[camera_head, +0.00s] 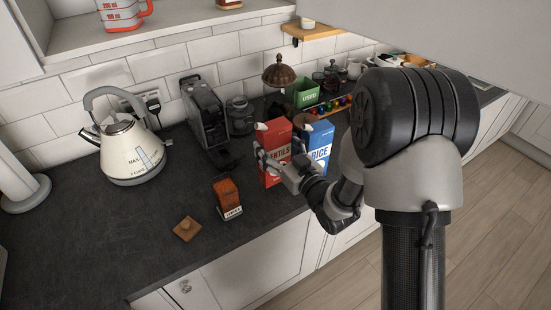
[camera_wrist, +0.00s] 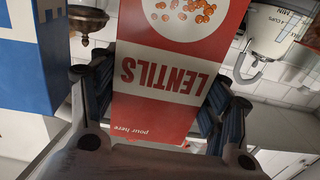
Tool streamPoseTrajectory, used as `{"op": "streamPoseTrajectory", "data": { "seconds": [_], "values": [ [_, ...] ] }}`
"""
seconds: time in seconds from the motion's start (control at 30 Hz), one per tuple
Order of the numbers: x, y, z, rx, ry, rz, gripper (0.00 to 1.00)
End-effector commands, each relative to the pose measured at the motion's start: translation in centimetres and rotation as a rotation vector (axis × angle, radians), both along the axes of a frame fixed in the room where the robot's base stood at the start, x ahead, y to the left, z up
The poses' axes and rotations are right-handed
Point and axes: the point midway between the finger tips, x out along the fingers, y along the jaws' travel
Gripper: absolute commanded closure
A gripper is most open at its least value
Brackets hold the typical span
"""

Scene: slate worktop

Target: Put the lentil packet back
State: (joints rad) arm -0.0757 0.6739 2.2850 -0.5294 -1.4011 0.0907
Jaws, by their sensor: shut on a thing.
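The lentil packet (camera_head: 273,146) is a tall red carton with a white LENTILS label, upright on the worktop in the head view. It fills the middle of the wrist view (camera_wrist: 165,110), where its print is upside down. My gripper (camera_head: 276,163) is shut on the packet, with a finger at each side of it in the wrist view (camera_wrist: 158,108). The blue and white rice packet (camera_head: 318,142) stands just right of the lentil packet. Whether the lentil packet's base touches the worktop is hard to tell.
A coffee machine (camera_head: 206,115) and a cream kettle (camera_head: 132,150) stand to the left. A green USED bin (camera_head: 307,94) and a row of colored capsules (camera_head: 331,106) are behind. The front left worktop is clear.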

Motion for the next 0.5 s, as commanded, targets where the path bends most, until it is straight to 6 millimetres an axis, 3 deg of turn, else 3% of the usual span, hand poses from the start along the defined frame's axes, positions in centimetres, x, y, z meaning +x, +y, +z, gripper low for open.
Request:
{"op": "streamPoseTrajectory", "data": {
  "seconds": [0.2, 0.5],
  "values": [
    [0.0, 0.0, -3.5, 0.001, 0.002, 0.000, 0.68],
    [0.0, 0.0, -3.6, 0.001, -0.002, 0.000, 0.68]
  ]
}}
